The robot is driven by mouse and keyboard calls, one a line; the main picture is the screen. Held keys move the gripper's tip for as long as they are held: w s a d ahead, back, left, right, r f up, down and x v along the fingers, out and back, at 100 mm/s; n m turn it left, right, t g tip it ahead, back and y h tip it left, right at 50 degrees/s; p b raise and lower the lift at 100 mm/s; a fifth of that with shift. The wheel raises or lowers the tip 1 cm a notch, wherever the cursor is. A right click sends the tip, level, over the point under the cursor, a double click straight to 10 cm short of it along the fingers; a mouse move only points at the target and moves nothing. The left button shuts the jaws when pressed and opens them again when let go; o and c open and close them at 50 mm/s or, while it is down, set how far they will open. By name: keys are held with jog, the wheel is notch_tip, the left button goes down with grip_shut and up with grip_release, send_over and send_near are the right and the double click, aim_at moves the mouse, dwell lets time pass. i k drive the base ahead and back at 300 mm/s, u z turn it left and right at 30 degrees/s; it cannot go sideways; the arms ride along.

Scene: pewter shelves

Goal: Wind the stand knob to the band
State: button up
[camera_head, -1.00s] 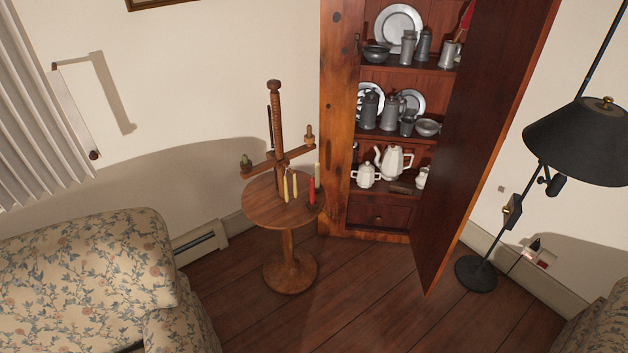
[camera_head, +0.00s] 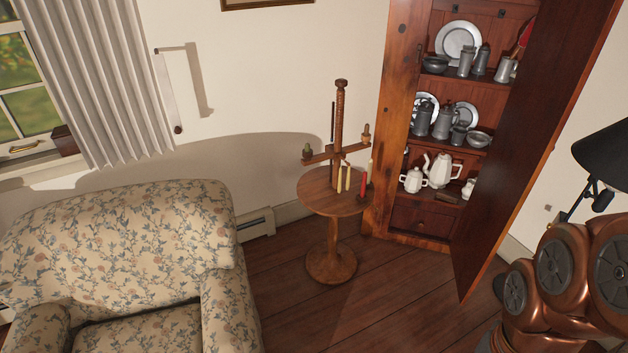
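A wooden candle stand with a round top (camera_head: 322,205) stands on one pedestal beside the cabinet. Its upright threaded post (camera_head: 339,120) ends in a dark rounded knob (camera_head: 341,84). A crossarm (camera_head: 323,156) sits low on the post, with a small upright piece at each end. Yellow candles (camera_head: 348,179) and a red candle (camera_head: 363,184) stand upright at the table top. I cannot make out a band on the post at this size. My gripper is not in view; only copper-coloured links of my arm show at the lower right, apart from the stand.
A floral armchair (camera_head: 120,240) fills the lower left. A tall wooden cabinet (camera_head: 397,110) holds pewter and white pots, its door (camera_head: 535,130) swung open. A black lamp shade (camera_head: 607,150) shows at the right edge. Bare floor (camera_head: 375,310) lies in front of the stand.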

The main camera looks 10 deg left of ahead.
aim_at(340, 84)
jog(key=u, duration=0.1)
jog(key=i, duration=0.85)
jog(key=u, duration=1.25)
jog(key=i, duration=0.3)
jog(key=z, duration=1.05)
